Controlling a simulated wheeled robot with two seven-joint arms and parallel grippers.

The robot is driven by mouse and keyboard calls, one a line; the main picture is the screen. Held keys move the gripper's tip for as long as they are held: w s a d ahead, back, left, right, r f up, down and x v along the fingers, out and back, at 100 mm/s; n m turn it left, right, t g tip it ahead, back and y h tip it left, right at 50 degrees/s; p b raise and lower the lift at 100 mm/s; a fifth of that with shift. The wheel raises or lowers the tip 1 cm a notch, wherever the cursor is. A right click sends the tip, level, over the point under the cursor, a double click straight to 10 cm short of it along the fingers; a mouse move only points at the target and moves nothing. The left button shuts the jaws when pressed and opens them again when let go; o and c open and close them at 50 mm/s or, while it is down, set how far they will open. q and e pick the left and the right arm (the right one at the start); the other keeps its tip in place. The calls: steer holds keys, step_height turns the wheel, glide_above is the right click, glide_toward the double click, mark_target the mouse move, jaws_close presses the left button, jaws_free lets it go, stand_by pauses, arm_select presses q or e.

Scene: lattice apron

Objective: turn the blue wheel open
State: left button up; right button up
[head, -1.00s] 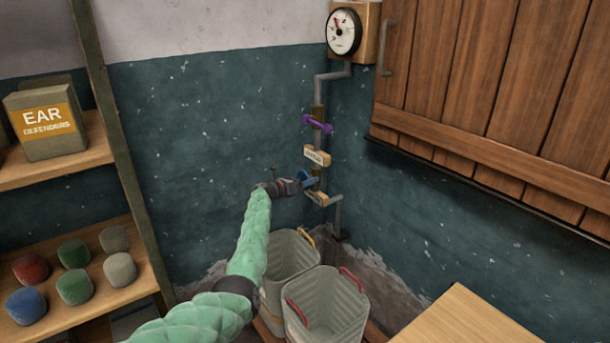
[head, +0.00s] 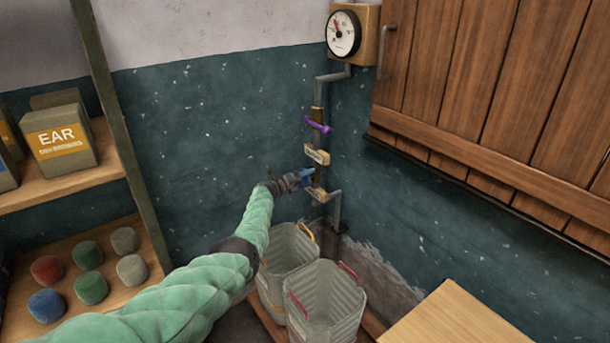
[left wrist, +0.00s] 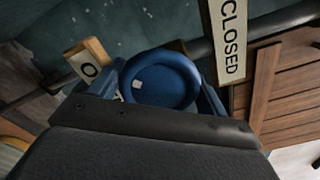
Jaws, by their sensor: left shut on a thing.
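The blue wheel (head: 307,175) sits on the pipe low in the wall corner, partly hidden by my gripper in the head view. The left wrist view shows it close up as a round blue rim (left wrist: 165,66) with a small white mark at its left. My left gripper (head: 300,179) is at the wheel, its fingers (left wrist: 165,100) on either side of the rim, shut on it. A "CLOSED" plate (left wrist: 231,40) stands right of the wheel, and a plate starting with "O" (left wrist: 88,68) is at its left, partly covered. My right gripper is not in view.
A purple handle (head: 318,125) and a round gauge (head: 343,34) are on the pipe above. Two grey bins (head: 290,262) stand below my arm. Shelves (head: 60,185) with boxes and coloured lumps are at left, a wooden cabinet (head: 490,100) at right, a wooden top (head: 455,315) at lower right.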

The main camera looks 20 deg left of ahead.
arm_select(q)
steer(key=shift+r+n, duration=0.1)
steer(key=shift+n, duration=0.2)
steer(key=n+p, duration=0.1)
steer(key=n, duration=0.2)
steer(key=shift+a+p, duration=0.1)
steer(key=shift+p, duration=0.2)
steer(key=shift+n, duration=0.8)
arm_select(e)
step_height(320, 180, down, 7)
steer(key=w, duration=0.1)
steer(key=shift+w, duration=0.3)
arm_select(q)
steer(key=shift+n, duration=0.7)
steer(key=shift+n, duration=0.9)
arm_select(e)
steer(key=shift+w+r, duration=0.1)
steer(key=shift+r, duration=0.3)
arm_select(q)
steer(key=shift+f+n, duration=0.2)
steer(key=shift+n, duration=0.3)
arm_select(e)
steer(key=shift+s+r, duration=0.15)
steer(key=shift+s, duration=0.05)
arm_select(q)
steer(key=o, duration=1)
